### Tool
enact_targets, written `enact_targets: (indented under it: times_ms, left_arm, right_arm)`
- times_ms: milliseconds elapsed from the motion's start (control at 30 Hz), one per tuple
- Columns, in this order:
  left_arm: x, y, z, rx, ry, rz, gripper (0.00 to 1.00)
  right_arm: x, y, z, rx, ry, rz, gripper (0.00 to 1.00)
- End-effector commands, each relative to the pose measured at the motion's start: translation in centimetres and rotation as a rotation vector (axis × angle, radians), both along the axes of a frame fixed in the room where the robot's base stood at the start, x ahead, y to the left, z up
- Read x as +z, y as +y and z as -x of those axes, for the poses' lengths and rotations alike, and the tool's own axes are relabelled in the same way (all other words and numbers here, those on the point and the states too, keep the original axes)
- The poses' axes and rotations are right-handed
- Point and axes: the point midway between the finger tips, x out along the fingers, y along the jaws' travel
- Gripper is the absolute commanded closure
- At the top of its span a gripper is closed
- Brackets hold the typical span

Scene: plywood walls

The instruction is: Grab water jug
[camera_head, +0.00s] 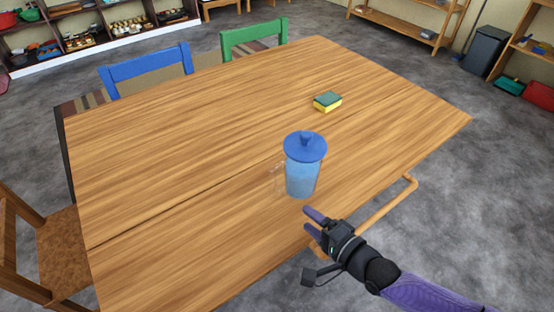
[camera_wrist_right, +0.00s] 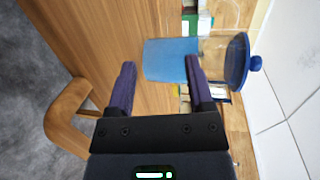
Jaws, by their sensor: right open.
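The water jug (camera_head: 302,172) stands upright on the wooden table (camera_head: 190,155), near its front right edge. It has a blue lid with a knob and a clear body holding bluish water; a clear handle shows on its left side. My right gripper (camera_head: 312,221) is open and empty, just in front of the jug and to its lower right, apart from it. In the right wrist view the jug (camera_wrist_right: 172,60) lies sideways in the picture, ahead of the open fingers (camera_wrist_right: 160,82). My left gripper is not in view.
A yellow and green sponge (camera_head: 327,102) lies on the table behind the jug. A blue chair (camera_head: 148,68) and a green chair (camera_head: 254,36) stand at the far side, with a wooden chair (camera_head: 55,245) at the left. Most of the tabletop is clear.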

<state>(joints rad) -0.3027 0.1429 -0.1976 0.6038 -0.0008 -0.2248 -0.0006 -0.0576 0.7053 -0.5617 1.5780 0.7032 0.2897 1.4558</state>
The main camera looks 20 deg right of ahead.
Motion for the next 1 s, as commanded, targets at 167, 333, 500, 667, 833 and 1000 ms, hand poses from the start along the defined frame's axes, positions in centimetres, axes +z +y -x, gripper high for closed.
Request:
enact_targets:
  times_ms: [167,333,500,667,833,1000]
  left_arm:
    - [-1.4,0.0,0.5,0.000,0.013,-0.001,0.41]
    - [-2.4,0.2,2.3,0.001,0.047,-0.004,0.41]
    - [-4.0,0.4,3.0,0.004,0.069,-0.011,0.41]
    - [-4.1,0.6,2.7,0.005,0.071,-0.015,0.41]
    - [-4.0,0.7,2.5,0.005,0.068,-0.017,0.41]
    - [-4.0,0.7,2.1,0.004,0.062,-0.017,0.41]
  right_arm:
    - [-0.9,1.2,-2.7,-0.001,-0.003,0.001,0.33]
    - [-1.5,2.0,-5.2,0.000,-0.001,0.000,0.33]
    - [-2.1,3.0,-8.4,0.000,0.000,0.001,0.33]
    - [-1.9,3.3,-9.2,0.000,0.001,0.003,0.33]
    - [-1.9,3.3,-9.2,0.001,0.001,0.004,0.41]
    - [-1.9,3.3,-9.1,0.001,0.001,0.004,0.77]
